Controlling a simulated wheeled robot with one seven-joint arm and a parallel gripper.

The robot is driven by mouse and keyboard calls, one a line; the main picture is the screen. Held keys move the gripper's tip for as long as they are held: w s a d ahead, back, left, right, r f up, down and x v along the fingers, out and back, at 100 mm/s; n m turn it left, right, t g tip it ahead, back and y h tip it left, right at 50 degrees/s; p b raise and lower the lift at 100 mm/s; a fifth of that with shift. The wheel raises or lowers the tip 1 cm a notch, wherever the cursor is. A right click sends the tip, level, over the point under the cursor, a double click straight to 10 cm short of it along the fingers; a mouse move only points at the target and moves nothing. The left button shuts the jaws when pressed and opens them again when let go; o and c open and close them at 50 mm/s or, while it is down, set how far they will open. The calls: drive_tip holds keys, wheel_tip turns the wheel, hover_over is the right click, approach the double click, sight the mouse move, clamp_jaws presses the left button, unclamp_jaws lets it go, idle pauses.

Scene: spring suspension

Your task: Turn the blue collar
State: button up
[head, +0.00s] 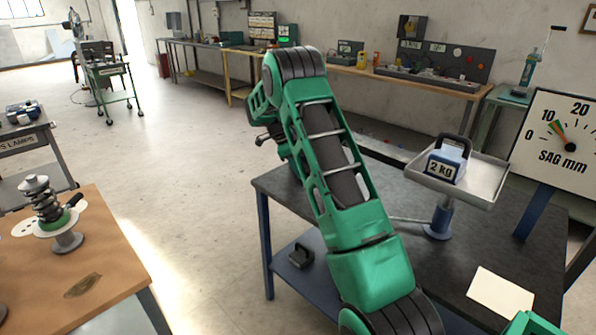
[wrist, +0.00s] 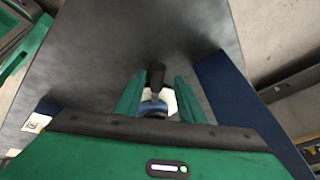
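In the wrist view, a blue part (wrist: 153,107), which looks like the blue collar, shows low between my fingers with a white part around it. A dark handle (wrist: 157,75) stands out from it. My gripper (wrist: 158,84) is open, with one green finger on each side of the handle and a gap visible on both sides. A dark bench (head: 465,255) with blue legs stands behind my arm.
On the bench, a tray (head: 480,178) on a blue post holds a 2 kg weight (head: 447,160); a sag gauge (head: 562,140) reads near 10. A white card (head: 500,291) lies at front. At left, a wooden table (head: 110,245) bears a spring unit with a green collar (head: 58,221).

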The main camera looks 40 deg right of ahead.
drive_tip(key=v, duration=1)
drive_tip(key=s+a+r+n+y, duration=0.1)
drive_tip(key=s+a+r+n, duration=0.15)
drive_tip(key=s, duration=0.55)
drive_tip(key=s+a+r+n, duration=0.1)
drive_tip(key=s+r+n, duration=0.3)
drive_tip(key=s, duration=0.4)
drive_tip(key=s+a+r+n+y, duration=0.1)
drive_tip(key=s+r+n, duration=0.2)
drive_tip(key=s, duration=0.4)
drive_tip(key=s+a+f+n+y, duration=0.1)
drive_tip(key=s+a+n, duration=0.2)
drive_tip(key=s, duration=0.5)
drive_tip(key=s+a+f+n+y, duration=0.1)
drive_tip(key=s+a+f+n, duration=0.1)
drive_tip(key=s+a, duration=0.3)
drive_tip(key=s+a+f+n+t+y, duration=0.1)
drive_tip(key=s+a+n, duration=0.4)
drive_tip(key=s, duration=0.7)
drive_tip(key=shift+f, duration=0.45)
